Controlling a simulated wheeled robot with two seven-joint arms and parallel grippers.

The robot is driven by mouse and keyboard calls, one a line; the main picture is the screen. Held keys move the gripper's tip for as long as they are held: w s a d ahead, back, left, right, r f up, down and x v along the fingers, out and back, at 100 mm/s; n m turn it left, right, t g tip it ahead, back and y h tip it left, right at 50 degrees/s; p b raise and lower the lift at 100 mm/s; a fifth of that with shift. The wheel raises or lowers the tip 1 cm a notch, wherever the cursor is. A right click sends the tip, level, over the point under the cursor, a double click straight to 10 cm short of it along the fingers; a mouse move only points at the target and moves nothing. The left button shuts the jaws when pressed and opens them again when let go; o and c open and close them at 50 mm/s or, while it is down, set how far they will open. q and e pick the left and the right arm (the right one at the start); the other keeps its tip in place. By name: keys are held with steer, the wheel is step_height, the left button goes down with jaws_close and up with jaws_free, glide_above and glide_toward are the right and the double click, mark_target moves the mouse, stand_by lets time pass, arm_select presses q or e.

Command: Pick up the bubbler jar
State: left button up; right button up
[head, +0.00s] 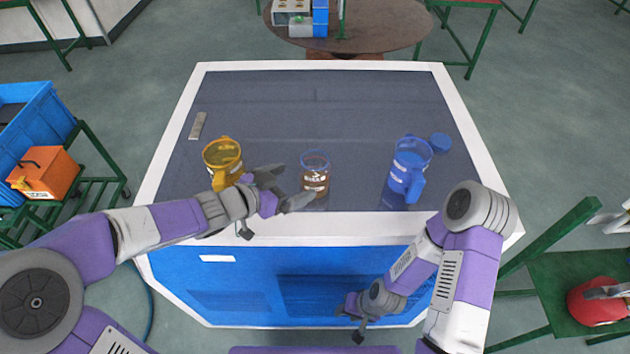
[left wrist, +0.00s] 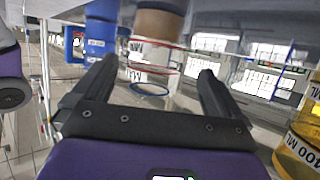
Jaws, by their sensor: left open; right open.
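A clear jar with brown contents and a blue rim (head: 315,178) stands upright in the middle of the table; I take it for the bubbler jar. My left gripper (head: 292,186) is open just to its left, fingers pointing at it. In the left wrist view the jar (left wrist: 152,60), with a white label, shows between and beyond the open fingers (left wrist: 158,72). I see no contact. My right gripper (head: 350,325) hangs low in front of the table's blue front, away from the jar.
A yellow jug (head: 222,160) stands left of the jar, close to my left wrist. A small grey bar (head: 198,125) lies at the far left. The table's far half (head: 320,100) is clear.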

mark_target(305, 179)
arm_select(q)
steer(key=shift+w+d+f+b, duration=0.3)
steer(key=shift+d+f, duration=0.1)
steer(key=shift+f, duration=0.05)
steer(key=x, duration=0.1)
steer(key=b+x, duration=0.1)
steer(key=x, duration=0.3)
steer(key=shift+d+r+b, duration=0.3)
steer(key=shift+d+b, duration=0.05)
steer(key=shift+d, duration=0.2)
steer(key=shift+w+d+f, duration=0.15)
steer(key=shift+w+d, duration=0.15)
steer(key=shift+w, duration=0.1)
steer(key=c, duration=1.2)
